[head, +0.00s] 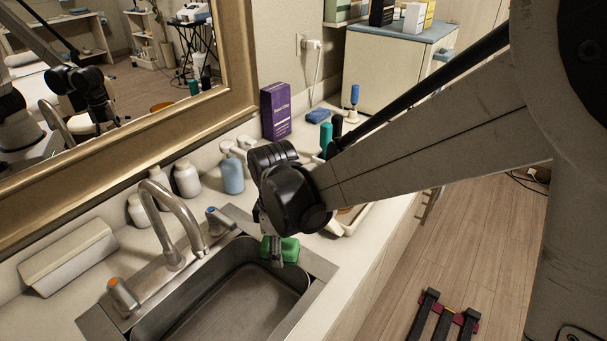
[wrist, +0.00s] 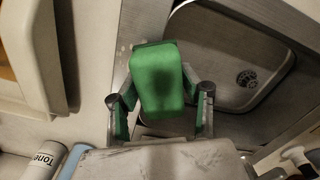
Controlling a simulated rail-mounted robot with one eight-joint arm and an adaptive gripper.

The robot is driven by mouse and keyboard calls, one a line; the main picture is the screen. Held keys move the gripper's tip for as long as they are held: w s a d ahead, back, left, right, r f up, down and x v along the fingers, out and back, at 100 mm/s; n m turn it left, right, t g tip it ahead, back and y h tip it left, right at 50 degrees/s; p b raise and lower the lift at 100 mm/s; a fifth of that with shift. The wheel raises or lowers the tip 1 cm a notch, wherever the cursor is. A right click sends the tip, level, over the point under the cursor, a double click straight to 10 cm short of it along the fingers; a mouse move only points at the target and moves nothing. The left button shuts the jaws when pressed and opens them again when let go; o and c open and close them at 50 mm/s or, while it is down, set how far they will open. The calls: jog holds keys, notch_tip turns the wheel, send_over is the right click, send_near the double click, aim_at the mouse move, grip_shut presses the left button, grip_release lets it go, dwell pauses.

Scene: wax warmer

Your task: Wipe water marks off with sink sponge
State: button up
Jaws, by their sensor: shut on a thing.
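A green sponge (head: 289,249) is held in my gripper (head: 277,252) over the right end of the steel sink (head: 322,272). In the wrist view the sponge (wrist: 158,75) sits between the two fingers of my gripper (wrist: 160,105), which are shut on its sides. Below it are the sink's rim and the pale counter edge; I cannot tell whether the sponge touches them. Faint pale specks (wrist: 122,50) show beside the sponge at the rim; they may be water marks. The sponge and my gripper hide part of the rim.
The faucet (head: 172,225) rises behind the basin, between an orange-topped handle (head: 123,294) and a blue-topped handle (head: 218,220). A blue bottle (head: 231,174) and white bottles (head: 187,178) stand along the mirror. A tray (head: 349,222) lies right of my gripper. A purple box (head: 275,112) stands further back.

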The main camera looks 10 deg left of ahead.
jog(key=shift+r+p, duration=1.45)
jog(key=shift+r, duration=1.35)
